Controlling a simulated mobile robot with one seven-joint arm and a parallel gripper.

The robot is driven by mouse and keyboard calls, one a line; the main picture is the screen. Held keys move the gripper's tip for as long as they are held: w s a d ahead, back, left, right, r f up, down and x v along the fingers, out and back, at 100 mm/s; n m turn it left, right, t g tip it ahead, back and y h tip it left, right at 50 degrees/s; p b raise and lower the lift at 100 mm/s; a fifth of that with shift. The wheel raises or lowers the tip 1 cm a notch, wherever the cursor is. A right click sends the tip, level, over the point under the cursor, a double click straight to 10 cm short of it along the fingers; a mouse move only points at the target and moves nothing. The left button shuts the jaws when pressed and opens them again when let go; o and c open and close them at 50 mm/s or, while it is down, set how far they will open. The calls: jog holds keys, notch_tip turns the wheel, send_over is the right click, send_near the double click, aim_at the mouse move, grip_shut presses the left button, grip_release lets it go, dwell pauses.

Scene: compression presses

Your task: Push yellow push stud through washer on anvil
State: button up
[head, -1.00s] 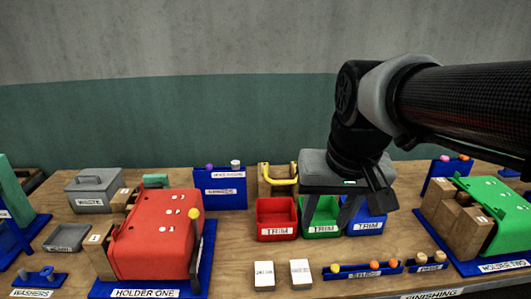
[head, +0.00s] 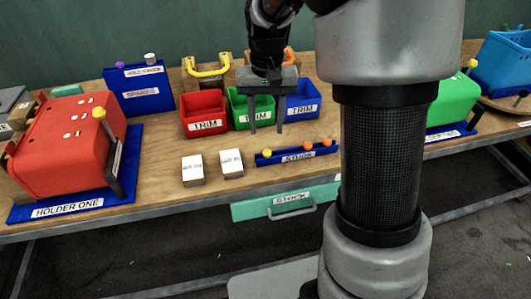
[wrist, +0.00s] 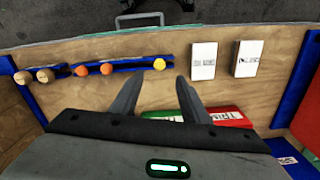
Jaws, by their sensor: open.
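The yellow push stud (head: 267,153) sits at the left end of a blue rack (head: 297,158) near the table's front edge. Two orange studs share that rack. In the wrist view the yellow stud (wrist: 159,63) shows just beyond and between my fingertips, at the right end of the rack. My gripper (head: 266,130) is open and empty, pointing down in front of the trim bins, behind and above the rack. It also shows in the wrist view (wrist: 155,82) with its two fingers apart. I cannot make out a washer or an anvil in the current views.
Red (head: 204,114), green (head: 240,108) and blue (head: 302,104) trim bins stand close behind my gripper. Two white boxes (head: 192,170) (head: 231,163) stand left of the rack. The red Holder One press (head: 70,140) is at the left. My arm hides the table's right part.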

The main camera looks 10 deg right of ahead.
aim_at(267, 151)
notch_tip(267, 151, down, 8)
jog(key=shift+s+f+b, duration=0.1)
jog(key=shift+s+b, duration=0.05)
jog(key=shift+b, duration=0.55)
grip_shut()
